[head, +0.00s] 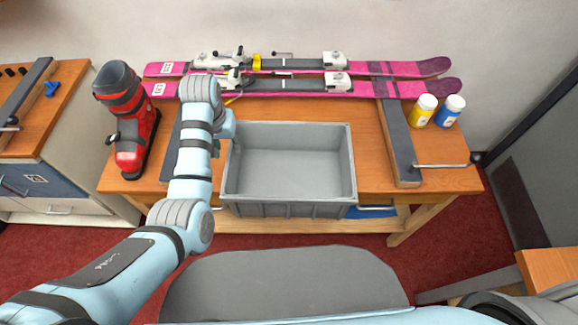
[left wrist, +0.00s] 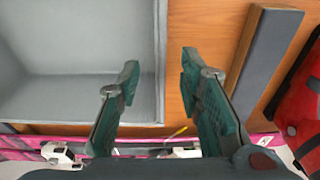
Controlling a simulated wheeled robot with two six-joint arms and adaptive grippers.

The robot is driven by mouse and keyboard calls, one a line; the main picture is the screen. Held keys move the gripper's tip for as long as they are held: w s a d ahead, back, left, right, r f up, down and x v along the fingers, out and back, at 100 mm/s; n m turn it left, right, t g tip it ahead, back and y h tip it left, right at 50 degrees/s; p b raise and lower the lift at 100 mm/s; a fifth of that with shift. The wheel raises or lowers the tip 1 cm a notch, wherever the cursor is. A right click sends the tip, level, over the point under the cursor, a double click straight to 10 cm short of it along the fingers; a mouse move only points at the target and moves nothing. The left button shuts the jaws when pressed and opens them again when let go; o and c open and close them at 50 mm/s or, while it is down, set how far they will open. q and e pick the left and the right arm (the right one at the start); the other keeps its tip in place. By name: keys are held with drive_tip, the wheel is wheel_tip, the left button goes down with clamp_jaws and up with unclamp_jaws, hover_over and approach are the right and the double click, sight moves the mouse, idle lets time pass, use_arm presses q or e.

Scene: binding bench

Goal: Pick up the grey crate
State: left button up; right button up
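The grey crate (head: 290,210) is an empty, open-topped box standing upright on the wooden bench (head: 440,180), near its front edge. It also shows at the upper left of the left wrist view (left wrist: 70,100). My left gripper (left wrist: 160,64) is open, pointing down at the crate's left wall as the head view has it. In the left wrist view one finger is over the crate's inside and the other is outside it, with the wall's rim between them. I cannot tell whether either finger touches the wall. My right gripper is not in view.
Pink skis (head: 400,88) lie along the back of the bench. A red and black ski boot (head: 130,120) stands at the left. Grey-topped bars (head: 398,140) flank the crate. A yellow bottle (head: 423,110) and a blue-labelled bottle (head: 449,110) stand at the right.

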sight(229, 158)
use_arm(q)
drive_tip(key=f, duration=0.4)
drive_tip(key=shift+s+f+b, duration=0.2)
drive_tip(key=shift+s+b, duration=0.1)
drive_tip(key=shift+b, duration=0.05)
drive_tip(key=f, duration=0.2)
drive_tip(key=w+f+b, duration=0.1)
drive_tip(key=f, duration=0.2)
drive_tip(key=shift+w+f, duration=0.15)
drive_tip(key=shift+w, duration=0.05)
drive_tip(key=shift+s+r, duration=0.15)
drive_tip(key=shift+r, duration=0.05)
drive_tip(key=shift+c, duration=0.4)
clamp_jaws()
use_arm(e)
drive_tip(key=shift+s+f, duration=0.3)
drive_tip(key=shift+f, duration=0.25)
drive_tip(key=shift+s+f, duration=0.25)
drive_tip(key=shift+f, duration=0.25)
